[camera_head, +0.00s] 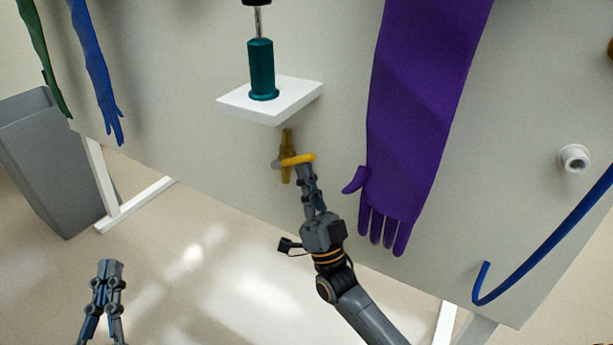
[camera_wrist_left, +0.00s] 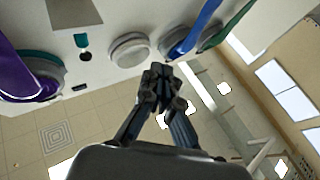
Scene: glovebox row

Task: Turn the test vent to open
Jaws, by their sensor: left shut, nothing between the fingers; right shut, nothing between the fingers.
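The test vent is a brass valve (camera_head: 286,174) on the pale panel, under the small white shelf. Its body runs roughly upright in the head view. Its yellow lever (camera_head: 297,159) lies across the body, pointing right. My right gripper (camera_head: 304,169) is shut and empty, its tips right at the underside of the lever's right part; I cannot tell whether they touch. My left gripper (camera_head: 110,268) is shut and empty, low at the left, well away from the valve. Its shut fingers also show in the left wrist view (camera_wrist_left: 158,82).
A purple glove (camera_head: 415,110) hangs close to the right of my right gripper. Blue (camera_head: 95,65) and green gloves hang at left, near a grey bin (camera_head: 50,165). A blue hose (camera_head: 560,245) curves at right.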

